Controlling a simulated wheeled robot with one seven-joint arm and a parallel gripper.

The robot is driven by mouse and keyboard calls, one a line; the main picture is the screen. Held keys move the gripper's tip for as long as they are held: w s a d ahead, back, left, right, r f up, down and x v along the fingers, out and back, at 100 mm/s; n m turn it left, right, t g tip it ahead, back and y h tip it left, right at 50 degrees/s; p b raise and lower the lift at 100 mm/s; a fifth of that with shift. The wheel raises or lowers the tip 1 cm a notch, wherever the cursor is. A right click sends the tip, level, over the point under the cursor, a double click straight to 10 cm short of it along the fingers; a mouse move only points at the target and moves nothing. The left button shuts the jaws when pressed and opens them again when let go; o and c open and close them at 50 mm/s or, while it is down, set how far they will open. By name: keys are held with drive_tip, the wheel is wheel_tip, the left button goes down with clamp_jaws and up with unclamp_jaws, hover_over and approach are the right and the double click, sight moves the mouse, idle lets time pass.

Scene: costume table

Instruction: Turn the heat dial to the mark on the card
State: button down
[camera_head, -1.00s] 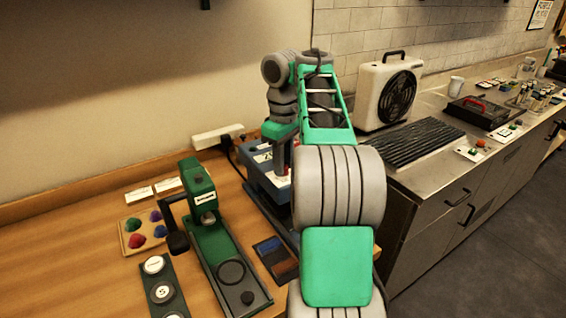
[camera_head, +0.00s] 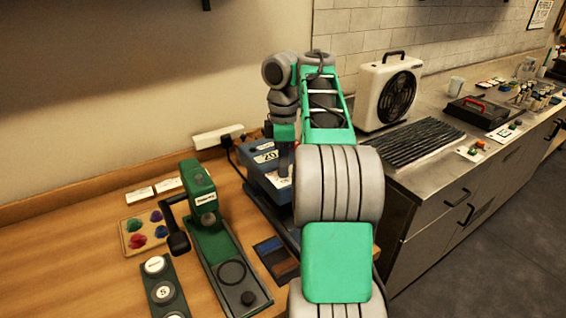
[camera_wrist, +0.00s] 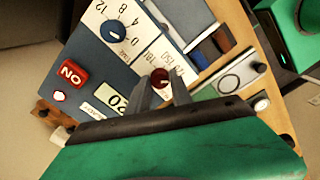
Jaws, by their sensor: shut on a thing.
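The blue press-like machine (camera_head: 256,172) stands at the back of the wooden table, partly hidden behind my arm. In the wrist view its panel (camera_wrist: 78,52) shows a red knob (camera_wrist: 160,75) beside a white scale with numbers around 120 to 180. My gripper (camera_wrist: 161,88) is shut on this red knob, a finger on each side. A blue knob (camera_wrist: 112,32) with marks 0 to 12 sits apart from it. A red ON switch (camera_wrist: 72,73) and a display reading 20 (camera_wrist: 115,99) are near. I cannot tell which card bears the mark.
The green hand press (camera_head: 208,222) stands left of the blue machine. A dark swatch card (camera_head: 277,258) lies in front. A power strip (camera_head: 217,136) is behind.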

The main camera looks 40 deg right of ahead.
drive_tip(key=n, duration=0.6)
drive_tip(key=shift+n+p, duration=0.3)
drive_tip(key=shift+p, duration=0.05)
drive_tip(key=n, duration=0.5)
drive_tip(key=shift+n+p, duration=0.3)
drive_tip(key=shift+p, duration=0.1)
drive_tip(key=c, duration=1.1)
unclamp_jaws()
drive_tip(key=shift+c, duration=0.2)
wheel_tip(320, 180, up, 8)
drive_tip(key=p, duration=0.7)
drive_tip(key=shift+f, duration=0.1)
